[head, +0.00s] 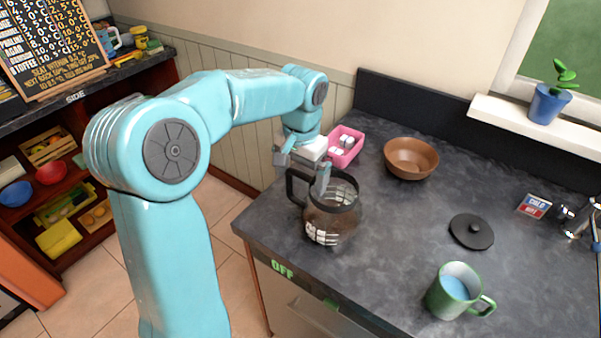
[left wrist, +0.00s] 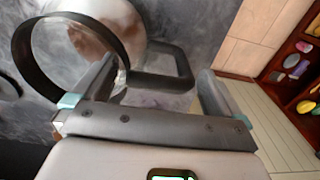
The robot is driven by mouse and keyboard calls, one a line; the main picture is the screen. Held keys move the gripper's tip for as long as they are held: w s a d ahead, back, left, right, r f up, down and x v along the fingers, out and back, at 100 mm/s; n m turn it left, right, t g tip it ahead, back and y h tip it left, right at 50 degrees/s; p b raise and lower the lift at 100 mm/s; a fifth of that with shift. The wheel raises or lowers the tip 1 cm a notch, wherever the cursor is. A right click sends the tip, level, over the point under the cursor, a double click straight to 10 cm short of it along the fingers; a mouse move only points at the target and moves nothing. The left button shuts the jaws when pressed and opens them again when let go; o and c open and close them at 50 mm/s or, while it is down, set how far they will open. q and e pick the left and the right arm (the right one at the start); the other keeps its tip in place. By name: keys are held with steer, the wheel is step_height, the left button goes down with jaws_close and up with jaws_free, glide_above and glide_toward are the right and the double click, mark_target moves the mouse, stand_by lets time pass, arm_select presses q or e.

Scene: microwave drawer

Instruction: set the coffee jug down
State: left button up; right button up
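The coffee jug (head: 335,222), glass with a dark rim and dark handle, appears to stand upright on the dark counter near its front left corner. My left gripper (head: 301,168) is above the jug at its handle side. In the left wrist view its two fingers (left wrist: 160,95) are spread wide. The jug's handle (left wrist: 190,68) shows just beyond and between them, with no finger visibly closed on it. The jug's round rim (left wrist: 127,45) is at the upper left there. Whether a finger touches the jug is unclear. My right gripper is not in view.
On the counter (head: 400,260) are a pink box (head: 344,147) behind the jug, a brown bowl (head: 411,158), a black lid (head: 471,232) and a green mug (head: 459,293). A plant pot (head: 549,104) stands on the sill. Counter right of the jug is clear.

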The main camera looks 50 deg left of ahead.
arm_select(q)
steer(key=shift+r, duration=0.2)
step_height(320, 180, up, 12)
steer(key=p, duration=0.1)
steer(key=shift+d+p, duration=0.2)
steer(key=shift+p, duration=0.15)
stand_by(0.4)
